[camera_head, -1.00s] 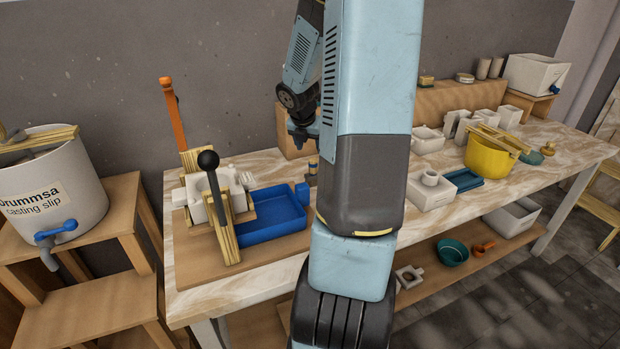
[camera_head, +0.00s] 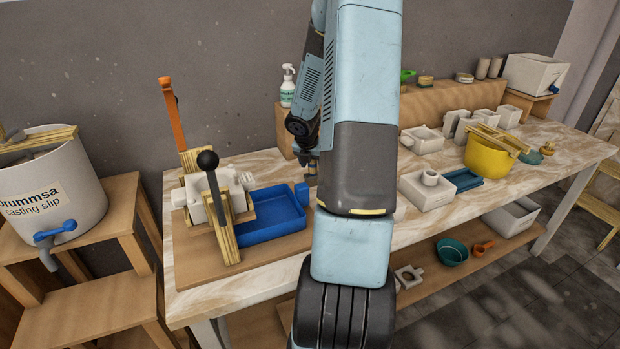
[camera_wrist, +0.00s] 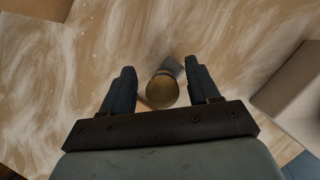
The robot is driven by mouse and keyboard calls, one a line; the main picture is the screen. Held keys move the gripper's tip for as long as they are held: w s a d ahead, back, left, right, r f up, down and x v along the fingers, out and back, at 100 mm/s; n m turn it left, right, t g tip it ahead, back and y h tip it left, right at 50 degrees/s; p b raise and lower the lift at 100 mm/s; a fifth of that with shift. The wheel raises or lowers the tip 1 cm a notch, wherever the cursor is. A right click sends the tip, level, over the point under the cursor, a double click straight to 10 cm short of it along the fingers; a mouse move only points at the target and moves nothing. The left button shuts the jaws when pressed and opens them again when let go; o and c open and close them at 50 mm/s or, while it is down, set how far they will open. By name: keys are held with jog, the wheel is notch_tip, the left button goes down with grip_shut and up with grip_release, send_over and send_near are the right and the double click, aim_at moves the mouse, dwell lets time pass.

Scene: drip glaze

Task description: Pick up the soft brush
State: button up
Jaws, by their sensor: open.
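In the wrist view my gripper (camera_wrist: 159,65) is open, one dark finger on each side. Between the fingers is a round tan-gold end (camera_wrist: 162,90) with a grey part beyond it. It looks like the soft brush seen from above, end on, with gaps to both fingers. In the head view my gripper (camera_head: 307,158) points down over the bench, just right of the blue tray. A small upright thing (camera_head: 311,177), likely the brush, shows under it, partly hidden by my arm.
The blue tray (camera_head: 270,232) and a white mould clamped in a wooden press (camera_head: 228,235) stand left on the wooden bench (camera_head: 185,275). A spray bottle (camera_head: 287,86) stands behind. A yellow bucket (camera_head: 487,160) and white moulds (camera_head: 428,192) are to the right.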

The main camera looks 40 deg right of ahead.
jog(key=shift+d+f, duration=0.1)
jog(key=shift+f, duration=0.25)
jog(key=c, duration=1.1)
